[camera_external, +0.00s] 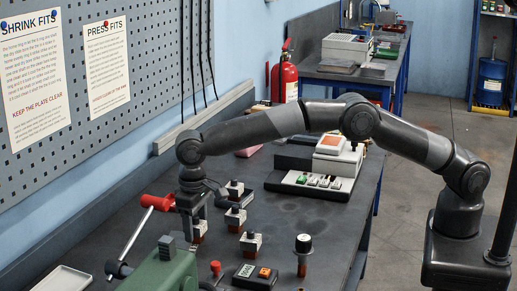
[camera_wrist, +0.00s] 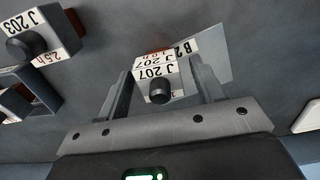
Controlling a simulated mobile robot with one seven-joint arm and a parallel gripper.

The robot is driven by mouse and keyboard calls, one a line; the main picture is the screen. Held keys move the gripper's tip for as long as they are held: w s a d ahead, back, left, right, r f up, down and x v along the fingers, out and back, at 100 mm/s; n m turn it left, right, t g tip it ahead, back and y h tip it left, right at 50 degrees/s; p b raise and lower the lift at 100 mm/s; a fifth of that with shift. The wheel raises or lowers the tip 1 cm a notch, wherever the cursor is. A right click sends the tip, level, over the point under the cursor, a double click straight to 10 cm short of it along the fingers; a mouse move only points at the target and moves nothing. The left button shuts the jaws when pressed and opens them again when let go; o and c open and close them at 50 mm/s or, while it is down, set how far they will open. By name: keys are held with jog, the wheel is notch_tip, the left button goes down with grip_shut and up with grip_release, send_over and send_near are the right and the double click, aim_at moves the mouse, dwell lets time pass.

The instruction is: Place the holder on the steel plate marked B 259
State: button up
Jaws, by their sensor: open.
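A holder marked J 207 (camera_wrist: 157,72), a pale block with a dark round knob, sits between the two fingers of my gripper (camera_wrist: 165,78) in the wrist view. The fingers stand apart with gaps on both sides of it. Under or behind the holder is a grey steel plate (camera_wrist: 208,55) whose mark starts "B 2"; the rest is hidden. Whether the holder rests fully on it I cannot tell. In the external view my gripper (camera_external: 192,212) points down over the bench, near a holder (camera_external: 200,229) partly hidden by it.
A holder marked J 203 (camera_wrist: 40,38) stands at left in the wrist view, with a grey open frame (camera_wrist: 28,98) near it. More holders (camera_external: 250,242) stand close to the gripper. A green press (camera_external: 165,270) with a red-handled lever (camera_external: 157,203) is in front.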

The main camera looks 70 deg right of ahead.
aim_at(195, 216)
notch_tip(195, 216, up, 11)
jog(key=shift+r, duration=0.65)
